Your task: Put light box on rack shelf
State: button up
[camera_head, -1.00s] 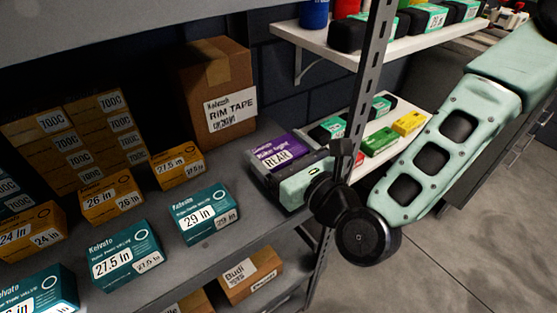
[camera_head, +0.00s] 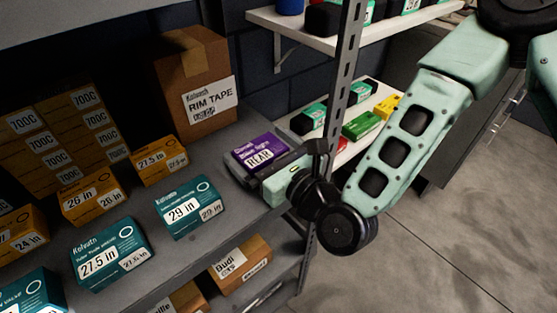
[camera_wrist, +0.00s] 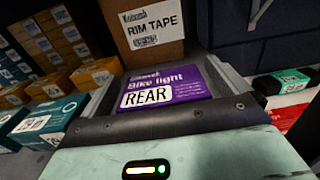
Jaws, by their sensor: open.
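The light box (camera_head: 260,152) is a flat purple carton marked "Bike light REAR". It lies face up at the right end of the dark grey rack shelf (camera_head: 226,225), near the rack post. My gripper (camera_head: 266,160) is open, with its fingers low at either side of the box. In the wrist view the light box (camera_wrist: 165,85) lies between the spread fingers of my gripper (camera_wrist: 168,88), with its label towards me. Its underside is hidden, and small gaps to the fingers are hard to judge.
A brown "RIM TAPE" carton (camera_head: 196,85) stands behind the light box. Orange (camera_head: 160,160) and teal (camera_head: 188,207) tube boxes stand to the left. A perforated metal post (camera_head: 343,85) rises close to my gripper. White wall shelves (camera_head: 365,135) with small boxes lie beyond.

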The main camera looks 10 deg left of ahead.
jog(key=v, duration=0.2)
jog(key=p+v, duration=0.1)
jog(key=v, duration=0.4)
jog(key=shift+s+d+r, duration=0.1)
jog(key=shift+d+r, duration=0.1)
jog(key=shift+r, duration=0.1)
jog(key=p+v, duration=0.1)
jog(key=p, duration=0.1)
jog(key=p+v, duration=0.3)
jog(key=p, duration=0.1)
jog(key=shift+s+d+f, duration=0.15)
jog(key=shift+f, duration=0.2)
